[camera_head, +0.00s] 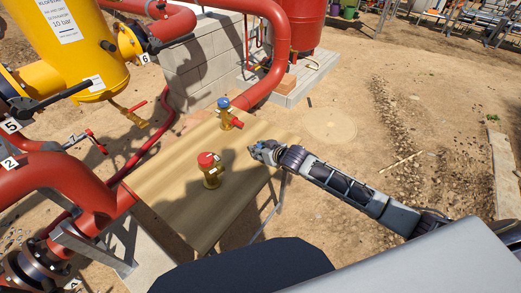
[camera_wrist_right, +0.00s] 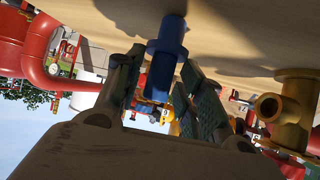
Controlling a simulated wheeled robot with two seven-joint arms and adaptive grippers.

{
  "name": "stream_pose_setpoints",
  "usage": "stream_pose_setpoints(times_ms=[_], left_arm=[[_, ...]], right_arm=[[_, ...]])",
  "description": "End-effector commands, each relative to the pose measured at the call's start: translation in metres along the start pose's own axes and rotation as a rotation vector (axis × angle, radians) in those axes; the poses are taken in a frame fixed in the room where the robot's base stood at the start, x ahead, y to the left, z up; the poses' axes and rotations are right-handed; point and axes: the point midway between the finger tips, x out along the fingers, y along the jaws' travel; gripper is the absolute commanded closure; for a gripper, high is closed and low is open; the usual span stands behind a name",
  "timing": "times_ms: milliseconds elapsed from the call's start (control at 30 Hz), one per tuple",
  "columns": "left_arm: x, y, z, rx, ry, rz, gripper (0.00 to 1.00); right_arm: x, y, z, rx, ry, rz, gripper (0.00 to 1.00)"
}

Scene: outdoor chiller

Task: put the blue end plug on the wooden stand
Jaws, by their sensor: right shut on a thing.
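The blue end plug (camera_wrist_right: 163,62) sits between the two fingers of my right gripper (camera_wrist_right: 160,90) in the right wrist view, its wider collar beyond the fingertips. The wooden stand (camera_wrist_right: 240,25) shows as the tan surface across the top of that view, close to the plug's end; I cannot tell if they touch. In the head view the stand is the tan table top (camera_head: 178,197), and my right gripper (camera_head: 254,151) is at its right edge. The held plug is not clearly visible there. My left gripper is not in view.
A brass fitting with a red top (camera_head: 210,169) stands mid-table; a brass fitting (camera_wrist_right: 292,105) shows at right in the wrist view. Another with a blue top (camera_head: 224,113) and red side part stands farther back. Red pipes (camera_head: 75,180) run along the left. The front table top is bare.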

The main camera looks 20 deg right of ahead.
Motion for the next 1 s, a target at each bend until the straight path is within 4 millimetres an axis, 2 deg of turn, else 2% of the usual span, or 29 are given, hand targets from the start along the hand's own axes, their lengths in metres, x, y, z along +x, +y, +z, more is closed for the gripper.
stream_pose_setpoints(times_ms=[433,467,600,1000], left_arm=[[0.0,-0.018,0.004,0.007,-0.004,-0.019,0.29],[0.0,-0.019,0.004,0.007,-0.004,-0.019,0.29],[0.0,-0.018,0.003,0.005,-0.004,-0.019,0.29],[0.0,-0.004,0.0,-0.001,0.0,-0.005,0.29]], right_arm=[[0.002,0.0,0.003,0.0,0.001,-0.001,1.0],[0.002,0.0,0.003,0.0,0.001,-0.001,0.59],[0.002,0.0,0.003,0.0,0.001,0.0,0.41],[0.001,0.0,0.001,-0.001,0.001,0.0,0.4]])
